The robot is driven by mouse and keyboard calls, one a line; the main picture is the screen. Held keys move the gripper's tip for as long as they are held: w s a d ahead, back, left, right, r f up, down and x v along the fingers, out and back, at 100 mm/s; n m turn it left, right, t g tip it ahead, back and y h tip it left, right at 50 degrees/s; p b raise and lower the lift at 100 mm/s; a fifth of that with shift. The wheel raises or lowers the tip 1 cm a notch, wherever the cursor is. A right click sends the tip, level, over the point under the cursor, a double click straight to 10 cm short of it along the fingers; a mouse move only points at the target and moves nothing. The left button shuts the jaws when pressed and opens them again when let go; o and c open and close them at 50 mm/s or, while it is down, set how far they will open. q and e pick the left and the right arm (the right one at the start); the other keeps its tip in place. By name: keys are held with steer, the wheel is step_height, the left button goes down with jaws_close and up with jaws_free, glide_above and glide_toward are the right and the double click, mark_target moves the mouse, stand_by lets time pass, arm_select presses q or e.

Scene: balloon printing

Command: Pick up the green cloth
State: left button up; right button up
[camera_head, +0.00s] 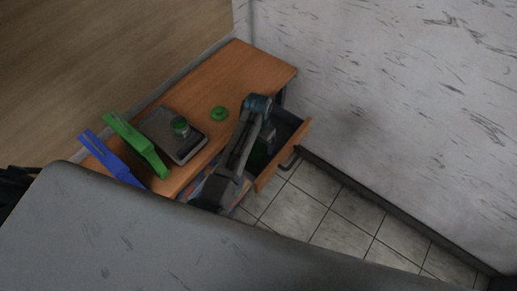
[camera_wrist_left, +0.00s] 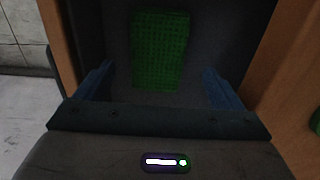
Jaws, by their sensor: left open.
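The green cloth (camera_wrist_left: 160,48) lies inside an open drawer, a rectangle with a woven texture. In the head view a small part of the green cloth (camera_head: 270,143) shows in the drawer beside my arm. My left gripper (camera_wrist_left: 158,68) is open above the drawer, its two blue fingers apart and pointing toward the cloth. The cloth appears between and beyond the fingertips, and nothing is held. In the head view my left arm largely hides the drawer's near part. My right gripper is not in view.
The wooden drawer front (camera_head: 285,155) stands pulled out from the desk (camera_head: 245,75). On the desk are a grey tray-like device (camera_head: 160,124) with a green-topped item (camera_head: 181,126), a small green object (camera_head: 219,114), and green (camera_head: 137,145) and blue (camera_head: 110,160) pieces. A wall stands at right.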

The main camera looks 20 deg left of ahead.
mark_target(258, 149)
arm_select(q)
steer(key=shift+s+f+p, duration=0.15)
steer(key=shift+f+p, duration=0.45)
steer(key=shift+f, duration=1.45)
steer(key=c, duration=1.1)
steer(key=shift+o, duration=0.2)
steer(key=shift+d+r, duration=0.1)
